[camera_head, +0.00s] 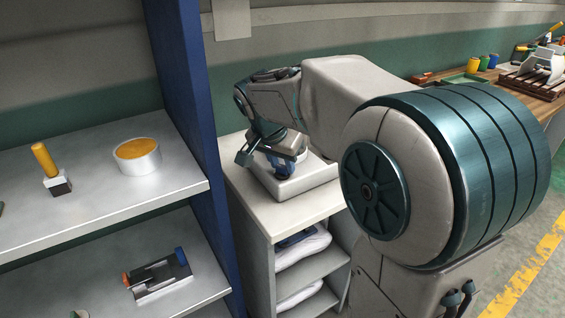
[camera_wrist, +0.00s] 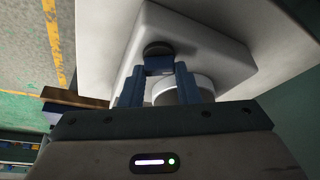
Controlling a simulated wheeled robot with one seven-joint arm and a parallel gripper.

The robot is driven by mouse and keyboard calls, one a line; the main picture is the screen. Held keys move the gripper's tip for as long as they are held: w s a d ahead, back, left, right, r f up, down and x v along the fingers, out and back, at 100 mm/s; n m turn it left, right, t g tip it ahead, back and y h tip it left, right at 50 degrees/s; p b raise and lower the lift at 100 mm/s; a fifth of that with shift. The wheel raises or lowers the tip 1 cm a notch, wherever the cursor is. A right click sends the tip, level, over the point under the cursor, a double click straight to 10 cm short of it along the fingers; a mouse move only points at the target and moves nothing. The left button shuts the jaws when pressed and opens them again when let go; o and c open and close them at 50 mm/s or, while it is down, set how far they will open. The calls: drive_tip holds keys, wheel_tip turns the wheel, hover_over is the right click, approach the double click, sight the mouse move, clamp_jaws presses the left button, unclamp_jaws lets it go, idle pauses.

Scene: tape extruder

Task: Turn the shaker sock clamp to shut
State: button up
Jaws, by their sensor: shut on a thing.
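The shaker sock clamp shows in the wrist view as a small blue piece (camera_wrist: 158,65) with a dark round part at its far end, between the two blue fingers of my gripper (camera_wrist: 160,76). My gripper is shut on it. A white cylinder (camera_wrist: 188,90) stands just beside the right finger, on the white shaker base (camera_wrist: 212,50). In the head view the base (camera_head: 310,178) sits on the cabinet top, with my gripper (camera_head: 270,155) over its left part. My gripper and wrist hide most of the clamp there, so its turned angle cannot be told.
A blue-posted shelf (camera_head: 180,80) stands close to the left of my gripper. It holds a yellow-handled tool (camera_head: 45,160) and a tape roll (camera_head: 137,156). The cabinet top (camera_head: 245,190) has bare room in front. A wooden bench (camera_head: 545,105) is at the far right.

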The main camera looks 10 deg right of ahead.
drive_tip(key=shift+m+g+h, duration=0.3)
drive_tip(key=shift+m+g, duration=0.1)
drive_tip(key=shift+m, duration=0.8)
drive_tip(key=shift+a, duration=0.1)
drive_tip(key=o, duration=1)
drive_tip(key=shift+p+v, duration=0.8)
drive_tip(key=shift+v, duration=2.95)
drive_tip(key=shift+w, duration=0.1)
drive_tip(key=shift+c, duration=0.4)
